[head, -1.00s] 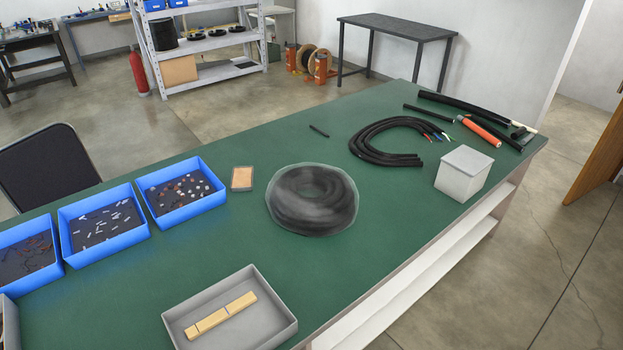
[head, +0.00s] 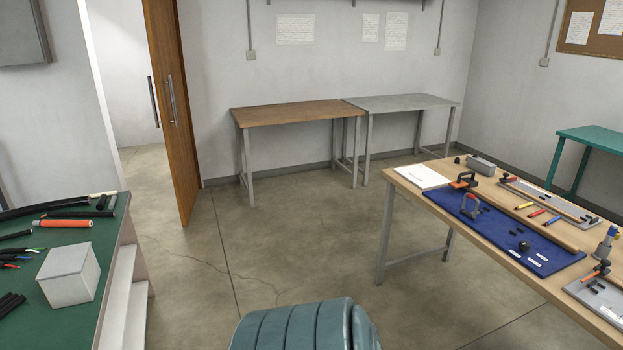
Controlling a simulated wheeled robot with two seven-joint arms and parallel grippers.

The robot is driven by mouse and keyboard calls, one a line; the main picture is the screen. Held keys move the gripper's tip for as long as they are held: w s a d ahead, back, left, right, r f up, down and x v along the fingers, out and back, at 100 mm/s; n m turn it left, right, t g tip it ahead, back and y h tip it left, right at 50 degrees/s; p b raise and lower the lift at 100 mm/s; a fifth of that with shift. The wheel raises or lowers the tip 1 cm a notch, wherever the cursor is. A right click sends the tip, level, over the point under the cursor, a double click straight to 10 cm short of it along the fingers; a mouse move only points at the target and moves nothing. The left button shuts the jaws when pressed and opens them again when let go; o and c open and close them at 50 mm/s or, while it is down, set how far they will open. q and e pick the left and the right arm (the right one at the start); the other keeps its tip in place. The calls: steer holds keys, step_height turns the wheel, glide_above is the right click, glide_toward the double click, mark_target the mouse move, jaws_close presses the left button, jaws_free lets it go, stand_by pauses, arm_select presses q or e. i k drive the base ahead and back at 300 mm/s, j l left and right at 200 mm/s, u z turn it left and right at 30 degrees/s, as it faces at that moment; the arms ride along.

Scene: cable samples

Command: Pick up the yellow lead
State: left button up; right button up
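A short yellow lead (head: 524,206) lies on the wooden-topped table at the right of the head view. It is the farthest of three short coloured leads in a row. A red lead (head: 537,213) and a blue lead (head: 551,221) lie beside it. The row lies between a blue mat (head: 500,232) and a grey metal rail (head: 550,201). Neither of my grippers shows in the view.
The wooden-topped table (head: 425,201) also carries clamps and white paper. A green bench (head: 57,323) with cables and a pale box (head: 68,275) stands at left. A rounded, ribbed teal object (head: 290,328) rises at the bottom edge.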

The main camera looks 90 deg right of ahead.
mark_target(517, 208)
steer(key=z, duration=1.35)
steer(key=l+z, duration=0.2)
steer(key=z, duration=0.2)
steer(key=i+l+z, duration=0.1)
steer(key=z, duration=0.25)
steer(key=l+z, duration=0.2)
steer(key=z, duration=0.2)
steer(key=i+l+z, duration=0.1)
steer(key=z, duration=0.3)
steer(key=i+l+z, duration=0.2)
steer(key=z, duration=0.15)
steer(key=i+l+z, duration=0.1)
steer(key=i+z, duration=0.65)
steer(key=i, duration=0.65)
steer(key=i+j+z, duration=0.15)
steer(key=i, duration=0.45)
